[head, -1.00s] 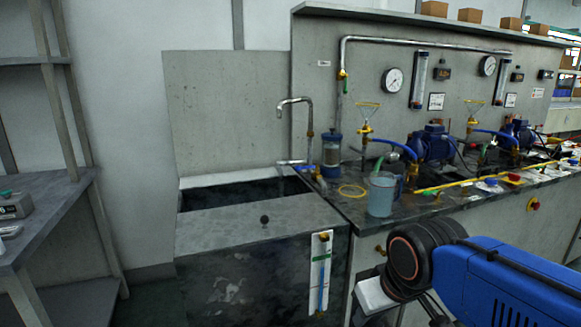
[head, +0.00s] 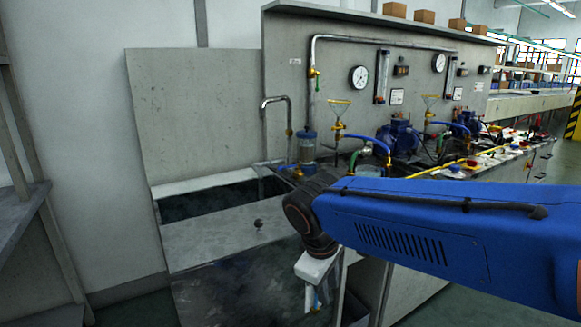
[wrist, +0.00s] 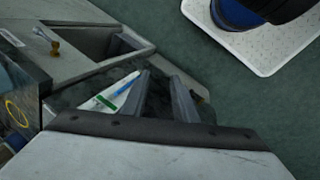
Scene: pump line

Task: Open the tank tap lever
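My gripper (wrist: 172,88) is open in the wrist view, its two dark fingers apart with nothing between them. In the head view its white body (head: 316,268) hangs in front of the tank's right front corner; the fingertips are not clear there. The stone tank (head: 205,240) stands below a pipe. Its white level gauge with a blue column (wrist: 122,90) lies just left of the fingers in the wrist view. A small brass fitting (wrist: 203,97) shows beside the right finger, partly hidden. I cannot make out the tap lever clearly or tell whether it is open.
A bench with blue pumps (head: 398,137) and gauges runs to the right. A grey shelf unit (head: 25,215) stands at the left. A round dark knob (head: 258,223) sits on the tank's top slab. The floor (head: 425,305) before the bench is clear.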

